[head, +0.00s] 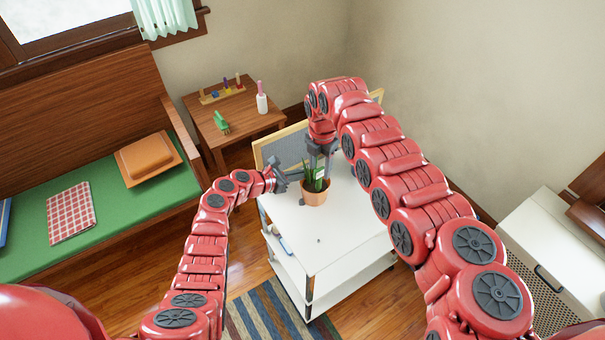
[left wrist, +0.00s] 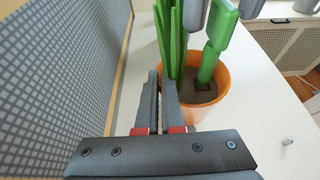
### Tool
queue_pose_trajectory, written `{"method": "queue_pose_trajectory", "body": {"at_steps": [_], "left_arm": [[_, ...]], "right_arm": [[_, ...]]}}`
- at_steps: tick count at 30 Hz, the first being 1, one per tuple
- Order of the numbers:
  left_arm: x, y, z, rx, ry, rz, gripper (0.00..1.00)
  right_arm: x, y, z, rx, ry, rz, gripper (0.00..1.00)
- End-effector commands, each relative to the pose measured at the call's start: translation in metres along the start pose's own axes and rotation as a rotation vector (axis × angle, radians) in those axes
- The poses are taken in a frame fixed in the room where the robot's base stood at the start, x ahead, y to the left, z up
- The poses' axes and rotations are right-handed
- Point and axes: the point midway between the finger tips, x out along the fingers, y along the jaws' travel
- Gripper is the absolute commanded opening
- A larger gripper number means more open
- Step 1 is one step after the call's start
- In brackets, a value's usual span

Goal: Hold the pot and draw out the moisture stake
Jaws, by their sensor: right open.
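An orange pot (head: 314,197) with upright green leaves (head: 308,175) stands on the white table; it also shows in the left wrist view (left wrist: 215,107). A bright green stake (left wrist: 212,62), which looks like the moisture stake, stands in its dark soil, its top partly hidden by my right gripper. My left gripper (head: 287,184) is at the pot's left side. Its fingers (left wrist: 160,82) are close together by the rim; whether they pinch the rim is unclear. My right gripper (head: 322,155) points down from above, open, with its fingers (left wrist: 208,18) at the stake's upper part.
A grey mesh panel in a pale frame (head: 285,148) rises behind the pot, close to my left gripper. The white table (head: 345,235) is mostly clear in front, with a small grey object (head: 319,240). A bench (head: 115,205) stands left, a white cabinet (head: 545,245) right.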

Motion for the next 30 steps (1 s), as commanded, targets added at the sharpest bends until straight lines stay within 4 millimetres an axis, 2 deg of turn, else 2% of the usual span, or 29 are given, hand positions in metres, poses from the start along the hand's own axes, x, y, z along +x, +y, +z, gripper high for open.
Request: {"method": "queue_pose_trajectory", "body": {"at_steps": [1,6,10,15,24,26,30], "left_arm": [[0.001,-0.004,-0.008,-0.004,0.012,-0.007,0.0],[0.001,-0.004,-0.008,-0.004,0.012,-0.007,0.0],[0.001,-0.004,-0.008,-0.004,0.012,-0.007,0.0],[0.001,-0.004,-0.008,-0.005,0.012,-0.007,0.0],[0.001,-0.004,-0.008,-0.004,0.012,-0.007,0.0],[0.001,-0.004,-0.008,-0.004,0.012,-0.007,0.0],[0.001,-0.004,-0.008,-0.005,0.012,-0.007,0.0]], "right_arm": [[0.01,0.001,-0.001,0.0,0.001,-0.001,0.53],[0.036,0.0,-0.002,0.0,0.003,-0.002,0.53],[0.05,0.0,-0.001,0.001,0.003,-0.001,0.53],[0.058,0.001,0.0,0.0,-0.001,0.001,0.53],[0.06,0.0,0.0,0.001,-0.001,0.001,0.53],[0.06,0.0,0.0,0.001,-0.001,0.001,0.43],[0.06,0.0,0.0,0.001,-0.001,0.001,0.18]]}}
